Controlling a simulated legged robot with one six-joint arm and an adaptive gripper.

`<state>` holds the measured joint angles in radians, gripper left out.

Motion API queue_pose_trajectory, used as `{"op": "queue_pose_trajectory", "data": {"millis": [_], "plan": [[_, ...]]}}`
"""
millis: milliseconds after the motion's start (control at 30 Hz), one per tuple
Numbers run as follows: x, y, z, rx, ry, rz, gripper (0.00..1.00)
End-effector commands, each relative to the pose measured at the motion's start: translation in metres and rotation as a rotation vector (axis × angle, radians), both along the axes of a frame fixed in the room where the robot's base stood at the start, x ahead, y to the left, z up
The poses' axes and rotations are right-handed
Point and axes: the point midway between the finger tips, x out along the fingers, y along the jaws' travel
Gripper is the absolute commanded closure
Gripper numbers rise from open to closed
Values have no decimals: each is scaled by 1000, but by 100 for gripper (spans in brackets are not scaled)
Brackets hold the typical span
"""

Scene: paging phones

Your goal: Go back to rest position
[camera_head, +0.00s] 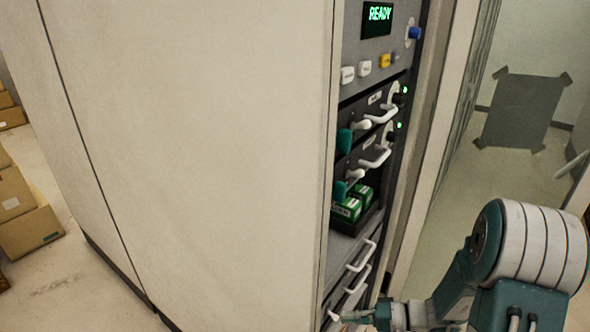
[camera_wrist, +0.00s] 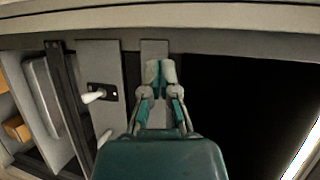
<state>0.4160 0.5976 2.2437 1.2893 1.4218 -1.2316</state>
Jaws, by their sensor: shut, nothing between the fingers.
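My gripper (camera_wrist: 160,72) is shut and empty in the wrist view, its two fingertips together in front of a grey panel strip. In the head view my gripper (camera_head: 338,317) shows low in the picture, beside the lower drawers of the cabinet. My arm comes in from the lower right, bent at a large white and teal joint. The cabinet (camera_head: 200,130) stands tall and beige, with its equipment bay facing right. I cannot tell whether the fingertips touch it.
The bay holds a green READY display (camera_head: 377,15), handsets on white hooks, green boxes (camera_head: 347,208) on a shelf and white drawer handles (camera_head: 362,256). Cardboard boxes (camera_head: 25,225) lie at left. Floor is open at right, before a wall with a dark taped sheet (camera_head: 520,110).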

Motion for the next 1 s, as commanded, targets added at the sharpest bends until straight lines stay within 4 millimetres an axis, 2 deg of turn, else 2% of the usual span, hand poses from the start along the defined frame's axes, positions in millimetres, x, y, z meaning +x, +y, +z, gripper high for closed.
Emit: {"op": "queue_pose_trajectory", "data": {"millis": [33,200,467,767,1000], "plan": [[-7,6,13,-45,4,47,100],[-35,20,42,-215,44,176,100],[-76,24,78,-525,60,280,100],[-112,10,115,-898,-4,247,100],[-133,-8,148,-1159,-126,107,100]]}}
